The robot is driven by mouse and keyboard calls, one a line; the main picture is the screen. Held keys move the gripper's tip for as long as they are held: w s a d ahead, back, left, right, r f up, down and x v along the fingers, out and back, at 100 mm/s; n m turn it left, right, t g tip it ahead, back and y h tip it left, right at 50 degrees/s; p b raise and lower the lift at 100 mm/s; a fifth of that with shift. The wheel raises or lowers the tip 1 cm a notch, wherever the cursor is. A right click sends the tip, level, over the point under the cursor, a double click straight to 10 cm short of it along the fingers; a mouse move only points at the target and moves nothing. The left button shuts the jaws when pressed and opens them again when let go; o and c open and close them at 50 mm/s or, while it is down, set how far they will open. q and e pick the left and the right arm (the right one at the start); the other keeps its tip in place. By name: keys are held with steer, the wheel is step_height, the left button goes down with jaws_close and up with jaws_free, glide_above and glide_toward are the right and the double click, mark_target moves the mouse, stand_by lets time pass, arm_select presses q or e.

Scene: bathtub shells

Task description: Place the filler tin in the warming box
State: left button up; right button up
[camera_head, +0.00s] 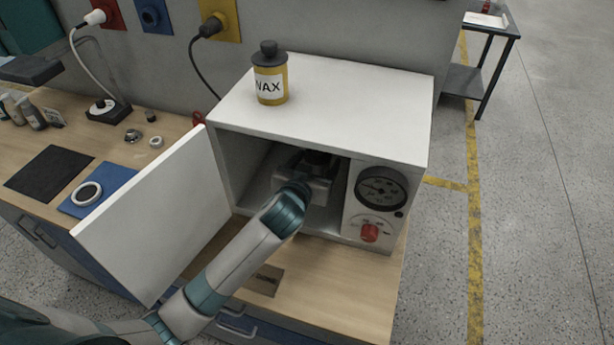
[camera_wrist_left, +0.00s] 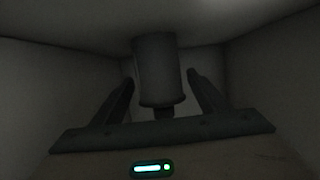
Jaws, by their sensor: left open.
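The warming box (camera_head: 330,85) is a white cabinet on the bench, its door (camera_head: 160,220) swung open to the left. My left arm reaches through the opening. My left gripper (camera_head: 316,166) is inside the box; its fingertips are hard to make out in the head view. In the left wrist view a dark grey cylindrical tin (camera_wrist_left: 158,70) with a narrower cap-like end stands between the two spread fingers of my gripper (camera_wrist_left: 160,82), with gaps on both sides. It touches or nearly touches a box surface. Its label is unreadable in the dark, so I cannot confirm it is the filler tin.
A yellow tin marked WAX (camera_head: 270,75) stands on top of the box. A gauge (camera_head: 382,188) and red knob (camera_head: 370,232) are on its front right. A black mat (camera_head: 50,172) and a blue mat with a ring (camera_head: 75,207) lie left.

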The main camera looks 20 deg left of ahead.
arm_select(q)
steer(key=b+v, duration=0.2)
steer(key=v, duration=0.9)
steer(key=shift+s, duration=0.1)
steer(key=shift+s+r, duration=0.1)
